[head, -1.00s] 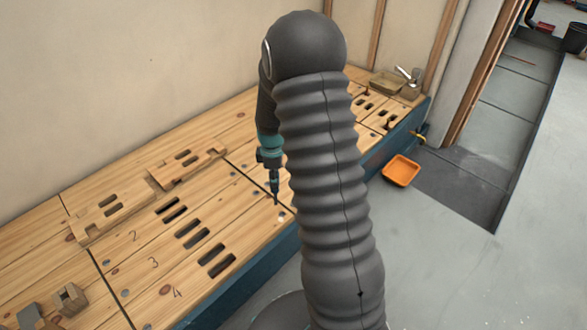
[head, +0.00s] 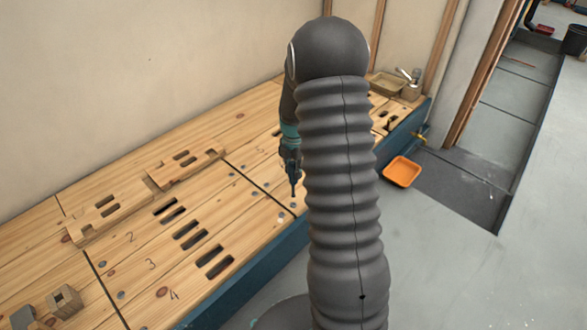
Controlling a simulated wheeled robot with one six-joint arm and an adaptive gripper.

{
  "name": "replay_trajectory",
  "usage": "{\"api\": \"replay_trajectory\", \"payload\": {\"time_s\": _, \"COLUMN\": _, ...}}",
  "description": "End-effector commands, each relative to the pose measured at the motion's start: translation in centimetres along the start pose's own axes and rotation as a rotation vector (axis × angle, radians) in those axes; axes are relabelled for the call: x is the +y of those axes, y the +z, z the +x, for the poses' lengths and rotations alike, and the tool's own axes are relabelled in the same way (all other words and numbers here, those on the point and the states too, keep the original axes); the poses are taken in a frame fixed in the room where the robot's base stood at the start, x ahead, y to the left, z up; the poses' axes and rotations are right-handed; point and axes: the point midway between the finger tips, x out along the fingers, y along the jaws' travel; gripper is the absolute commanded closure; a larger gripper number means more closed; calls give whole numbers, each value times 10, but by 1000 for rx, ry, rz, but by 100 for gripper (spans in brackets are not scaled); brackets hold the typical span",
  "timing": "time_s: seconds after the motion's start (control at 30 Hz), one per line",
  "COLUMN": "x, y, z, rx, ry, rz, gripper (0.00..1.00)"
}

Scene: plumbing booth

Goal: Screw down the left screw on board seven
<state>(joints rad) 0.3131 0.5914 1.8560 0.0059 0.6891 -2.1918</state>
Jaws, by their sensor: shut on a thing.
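My gripper (head: 290,146) is partly hidden behind my arm. It is shut on a slim dark screwdriver-like tool (head: 293,178), which points down, nearly upright. The tool's tip is just above or at a small grey screw head (head: 293,205) close to the bench's front edge, right of the dark seam. I cannot tell whether the tip touches it. No number seven can be read; my arm hides much of the boards right of the seam, so I cannot tell for sure which board this screw is on.
The plank bench (head: 150,245) has slotted boards, with 2, 3 and 4 marked at left. Loose slotted wooden pieces (head: 110,207) lie at the back and a small wooden block (head: 66,301) at front left. An orange tray (head: 401,172) is on the open floor at right.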

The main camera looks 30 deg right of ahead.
Motion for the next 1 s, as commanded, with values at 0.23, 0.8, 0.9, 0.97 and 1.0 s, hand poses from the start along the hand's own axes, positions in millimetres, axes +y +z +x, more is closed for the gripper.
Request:
{"api": "replay_trajectory", "payload": {"time_s": 0.23, "x": 0, "y": 0, "z": 17, "rx": 0, "ry": -1, "rz": 0, "gripper": 100}}
{"api": "replay_trajectory", "payload": {"time_s": 0.8, "x": 0, "y": 0, "z": 51, "rx": 0, "ry": 0, "rz": 1, "gripper": 100}}
{"api": "replay_trajectory", "payload": {"time_s": 0.9, "x": 0, "y": 0, "z": 57, "rx": 0, "ry": -1, "rz": 1, "gripper": 100}}
{"api": "replay_trajectory", "payload": {"time_s": 0.97, "x": 0, "y": 0, "z": 60, "rx": 0, "ry": -1, "rz": 11, "gripper": 100}}
{"api": "replay_trajectory", "payload": {"time_s": 1.0, "x": 0, "y": 0, "z": 57, "rx": 0, "ry": 0, "rz": 62, "gripper": 100}}
